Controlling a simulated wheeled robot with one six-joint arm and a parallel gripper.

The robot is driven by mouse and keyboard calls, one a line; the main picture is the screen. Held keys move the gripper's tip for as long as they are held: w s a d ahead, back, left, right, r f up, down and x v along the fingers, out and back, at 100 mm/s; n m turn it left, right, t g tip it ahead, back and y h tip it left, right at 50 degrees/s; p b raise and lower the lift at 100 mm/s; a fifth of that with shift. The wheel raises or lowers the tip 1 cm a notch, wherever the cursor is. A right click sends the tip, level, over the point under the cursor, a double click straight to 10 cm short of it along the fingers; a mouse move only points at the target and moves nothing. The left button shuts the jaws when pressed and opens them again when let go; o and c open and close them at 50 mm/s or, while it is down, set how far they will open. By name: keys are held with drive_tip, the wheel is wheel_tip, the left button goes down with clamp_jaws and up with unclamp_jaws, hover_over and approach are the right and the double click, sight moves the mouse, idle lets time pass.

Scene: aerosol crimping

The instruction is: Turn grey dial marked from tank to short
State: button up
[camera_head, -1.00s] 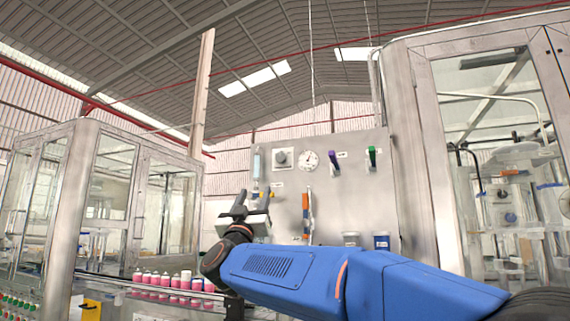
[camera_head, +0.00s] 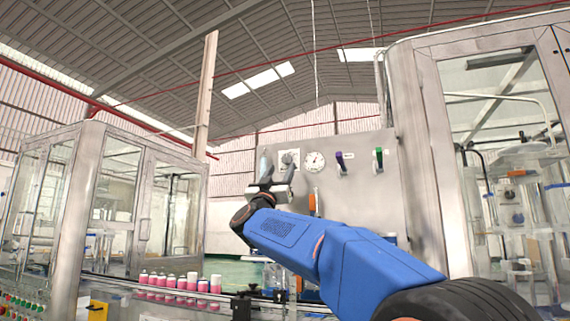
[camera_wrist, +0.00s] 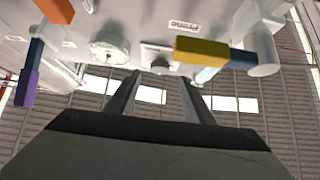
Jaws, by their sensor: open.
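The grey dial (camera_head: 288,157) sits on a pale square plate near the upper left of the grey wall panel (camera_head: 350,205), left of a round gauge (camera_head: 316,161). My gripper (camera_head: 276,166) is open and empty, in front of the panel, and hides part of the dial's plate in the head view. In the wrist view the dial (camera_wrist: 157,60) shows just beyond and between my open fingertips (camera_wrist: 161,77), seen at a steep angle. No contact is visible. The dial's markings are too small to read.
A yellow-handled valve (camera_wrist: 202,50) is close beside my gripper in the wrist view. Purple (camera_head: 340,160) and green (camera_head: 379,158) handles are right of the gauge. Pink and white cans (camera_head: 180,284) stand lower left. Glazed cabinets (camera_head: 125,195) flank the panel.

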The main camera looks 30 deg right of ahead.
sight(286, 160)
drive_tip(key=shift+x, duration=2.9)
drive_tip(key=c, duration=1.1)
